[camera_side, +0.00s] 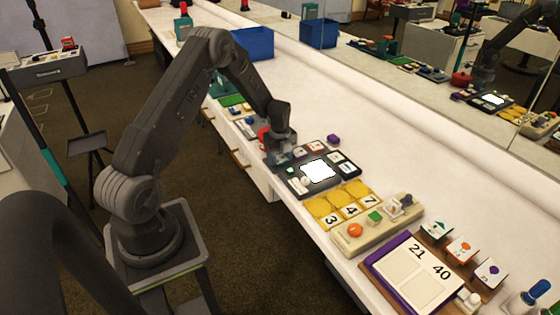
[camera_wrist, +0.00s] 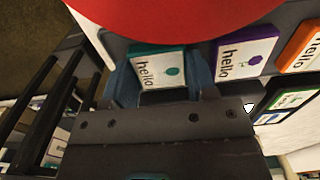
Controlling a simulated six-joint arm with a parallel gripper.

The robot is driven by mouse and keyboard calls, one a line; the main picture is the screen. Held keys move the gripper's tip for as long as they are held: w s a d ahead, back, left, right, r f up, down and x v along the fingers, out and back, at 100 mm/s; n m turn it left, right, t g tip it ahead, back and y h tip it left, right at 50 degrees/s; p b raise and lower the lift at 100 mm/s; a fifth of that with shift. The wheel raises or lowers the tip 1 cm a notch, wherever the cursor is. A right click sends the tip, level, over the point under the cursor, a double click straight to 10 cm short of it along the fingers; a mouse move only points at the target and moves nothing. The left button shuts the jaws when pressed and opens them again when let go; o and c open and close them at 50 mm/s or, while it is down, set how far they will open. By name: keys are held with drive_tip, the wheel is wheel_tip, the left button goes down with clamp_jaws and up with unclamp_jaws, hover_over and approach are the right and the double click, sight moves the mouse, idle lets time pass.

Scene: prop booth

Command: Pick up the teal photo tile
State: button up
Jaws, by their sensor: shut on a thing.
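The teal photo tile (camera_wrist: 158,70) has a white face reading "hello" with a teal mark. In the wrist view it sits between the two blue-grey fingers of my gripper (camera_wrist: 160,82), which is shut on it. In the side view my gripper (camera_side: 280,154) is low at the left end of a dark board, and the tile is mostly hidden there. I cannot tell whether the tile is clear of the surface under it.
A purple-edged tile (camera_wrist: 246,52) and an orange-edged tile (camera_wrist: 303,48) stand to the right. A large red round thing (camera_wrist: 180,14) is close above the tile in the wrist view. A bright white panel (camera_side: 318,171) and yellow number tiles (camera_side: 340,205) lie nearby.

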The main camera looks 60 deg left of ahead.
drive_tip(key=shift+r, duration=0.45)
drive_tip(key=r, duration=0.4)
drive_tip(key=shift+s+a, duration=0.3)
drive_tip(key=shift+s, duration=0.1)
drive_tip(key=s+a+r, duration=0.5)
drive_tip(key=s+r, duration=0.1)
drive_tip(key=s, duration=0.3)
hover_over(318, 171)
drive_tip(key=f, duration=0.3)
drive_tip(key=shift+a, duration=0.2)
drive_tip(key=shift+d+f, duration=0.15)
drive_tip(key=shift+f, duration=2.6)
